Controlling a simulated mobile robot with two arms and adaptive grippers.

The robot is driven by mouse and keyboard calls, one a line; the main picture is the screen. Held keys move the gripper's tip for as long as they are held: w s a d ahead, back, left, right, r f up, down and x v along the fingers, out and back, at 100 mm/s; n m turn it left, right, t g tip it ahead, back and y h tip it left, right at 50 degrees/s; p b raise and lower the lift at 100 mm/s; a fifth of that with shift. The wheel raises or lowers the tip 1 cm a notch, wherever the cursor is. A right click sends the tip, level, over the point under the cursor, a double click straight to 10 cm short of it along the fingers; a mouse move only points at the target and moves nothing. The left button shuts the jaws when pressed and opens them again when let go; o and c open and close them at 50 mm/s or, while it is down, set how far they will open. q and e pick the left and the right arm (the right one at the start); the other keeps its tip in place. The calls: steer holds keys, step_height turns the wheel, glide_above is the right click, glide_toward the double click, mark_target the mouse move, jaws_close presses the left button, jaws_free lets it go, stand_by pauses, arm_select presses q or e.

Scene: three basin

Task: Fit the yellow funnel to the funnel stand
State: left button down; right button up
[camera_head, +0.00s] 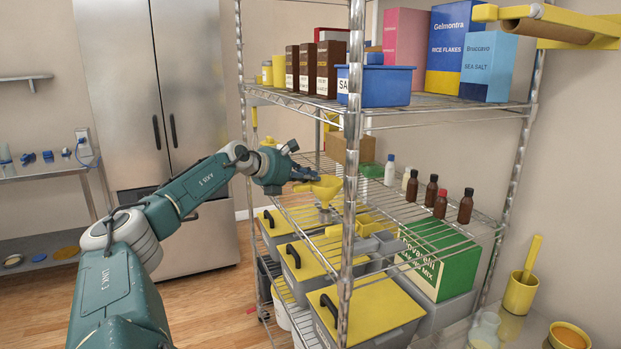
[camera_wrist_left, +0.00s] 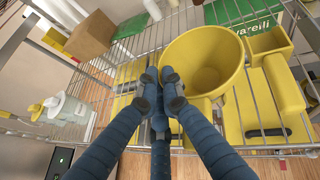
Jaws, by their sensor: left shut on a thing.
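The yellow funnel (camera_head: 327,188) is at the front edge of the rack's middle shelf, partly behind the front post. It also fills the upper middle of the left wrist view (camera_wrist_left: 205,62), wide mouth facing the camera. My left gripper (camera_head: 307,176) reaches in from the left, and its blue-grey fingers (camera_wrist_left: 162,82) are shut on the funnel's rim. A small grey piece (camera_head: 325,213), perhaps the funnel stand, shows right below the funnel. I cannot tell whether the funnel's spout sits in it. My right gripper is in neither view.
The metal rack post (camera_head: 350,170) stands close to the funnel. Brown bottles (camera_head: 431,190) line the shelf's right part. A cardboard box (camera_head: 352,148) is behind the funnel. Yellow-lidded bins (camera_head: 376,302) and a green box (camera_head: 440,258) are below. The upper shelf (camera_head: 430,104) hangs overhead.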

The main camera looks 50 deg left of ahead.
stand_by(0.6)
arm_select(q)
steer(key=shift+f+b, duration=1.3)
steer(key=shift+f, duration=0.2)
steer(key=shift+f, duration=0.1)
steer(key=shift+f+b, duration=0.55)
steer(key=shift+r, duration=0.1)
steer(key=c, duration=1.9)
jaws_free()
steer(key=shift+o, duration=0.2)
